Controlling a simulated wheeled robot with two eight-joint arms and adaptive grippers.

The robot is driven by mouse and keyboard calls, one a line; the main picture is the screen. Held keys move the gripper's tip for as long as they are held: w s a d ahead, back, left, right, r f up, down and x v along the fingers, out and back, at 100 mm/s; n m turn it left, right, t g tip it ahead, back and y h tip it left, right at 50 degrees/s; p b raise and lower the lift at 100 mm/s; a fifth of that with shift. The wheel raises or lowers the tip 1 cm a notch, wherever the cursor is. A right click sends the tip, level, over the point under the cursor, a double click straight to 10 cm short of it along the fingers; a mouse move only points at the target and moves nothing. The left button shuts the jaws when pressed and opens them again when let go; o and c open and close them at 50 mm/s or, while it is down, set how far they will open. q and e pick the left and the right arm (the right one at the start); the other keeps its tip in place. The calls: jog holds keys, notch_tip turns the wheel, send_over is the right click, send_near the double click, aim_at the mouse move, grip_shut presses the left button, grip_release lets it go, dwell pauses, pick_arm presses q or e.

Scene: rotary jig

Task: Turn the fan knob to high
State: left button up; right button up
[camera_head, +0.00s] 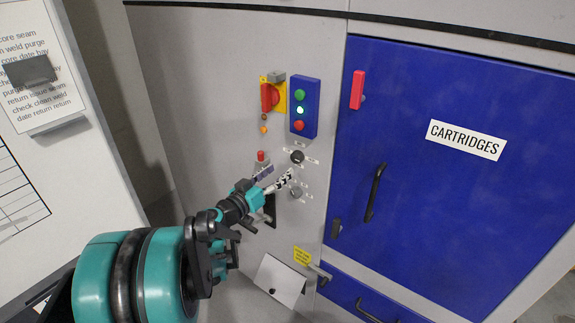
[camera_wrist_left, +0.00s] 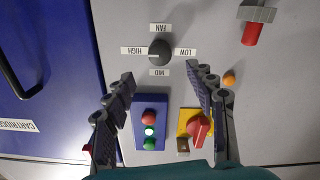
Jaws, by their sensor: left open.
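The fan knob (camera_wrist_left: 160,52) is a round dark dial on the grey panel, ringed by FAN, HIGH, MID and LOW labels that appear upside down in the left wrist view. A pale mark on its left side seems to point toward the HIGH label (camera_wrist_left: 138,51). In the head view the fan knob (camera_head: 297,157) sits just below the blue button box. My left gripper (camera_head: 276,176) is open and empty in front of the panel; in the left wrist view its fingers (camera_wrist_left: 160,78) spread either side of the knob, apart from it. My right gripper is out of view.
The blue button box (camera_head: 304,107) and a red rotary switch on a yellow plate (camera_head: 274,96) are above the knob. Another knob (camera_head: 295,193) is below. A red-tipped control (camera_head: 262,156) is to the left. The blue CARTRIDGES door (camera_head: 440,190) with its black handle (camera_head: 375,192) is to the right.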

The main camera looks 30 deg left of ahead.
pick_arm(q)
jog(key=s, duration=0.3)
jog(key=shift+s+a, duration=0.15)
jog(key=shift+s, duration=0.15)
jog(key=s+d+f+m+g+h, duration=0.1)
jog(key=s+d+f+g, duration=0.15)
jog(key=d, duration=0.65)
jog(key=s+d+f+m+g+h, duration=0.1)
jog(key=d+f+g+h, duration=0.2)
jog(key=d, duration=0.6)
jog(key=s+d+f+g+y, duration=0.2)
jog(key=s, duration=0.4)
jog(key=s+d+f+g+y, duration=0.2)
jog(key=s+f+g+y, duration=0.1)
jog(key=s, duration=0.4)
jog(key=shift+s+d+f+y, duration=0.25)
jog(key=shift+f+y, duration=0.05)
